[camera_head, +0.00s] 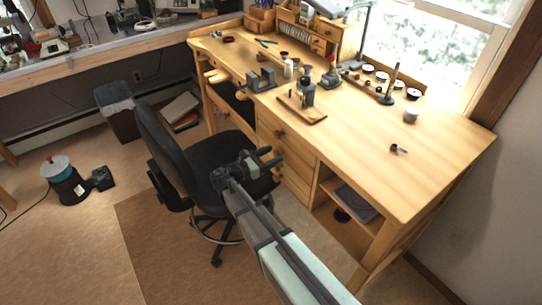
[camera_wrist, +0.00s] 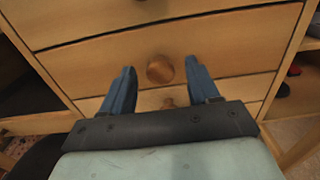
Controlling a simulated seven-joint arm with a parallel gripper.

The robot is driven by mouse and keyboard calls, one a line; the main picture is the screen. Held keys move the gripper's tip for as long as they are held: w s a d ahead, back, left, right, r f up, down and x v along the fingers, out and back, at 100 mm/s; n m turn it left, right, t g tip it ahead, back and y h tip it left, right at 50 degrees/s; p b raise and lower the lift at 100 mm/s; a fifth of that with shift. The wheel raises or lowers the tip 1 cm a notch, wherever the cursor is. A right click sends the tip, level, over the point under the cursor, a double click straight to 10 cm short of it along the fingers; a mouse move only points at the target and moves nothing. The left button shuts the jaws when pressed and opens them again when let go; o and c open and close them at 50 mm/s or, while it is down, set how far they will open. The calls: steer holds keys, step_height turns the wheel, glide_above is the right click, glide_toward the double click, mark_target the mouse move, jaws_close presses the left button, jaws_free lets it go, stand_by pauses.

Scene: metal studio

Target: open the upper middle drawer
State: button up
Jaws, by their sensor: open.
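The wooden desk's middle stack of drawers (camera_head: 297,163) faces my arm, and its drawer fronts look shut. A round knob (camera_head: 280,133) shows on the top front in the head view. My gripper (camera_head: 270,156) is open and empty, in front of the stack below that knob. In the wrist view a round wooden knob (camera_wrist: 159,69) appears between the two blue fingers (camera_wrist: 159,72), with a finger on each side and no clear contact. The fingers hide part of the fronts in the head view.
A black office chair (camera_head: 165,150) stands close to my gripper on the left. An open shelf (camera_head: 352,205) is right of the drawers. The desktop (camera_head: 355,140) holds tools and small items.

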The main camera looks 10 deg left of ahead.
steer(key=shift+w+d, duration=0.1)
jaws_close()
stand_by(0.6)
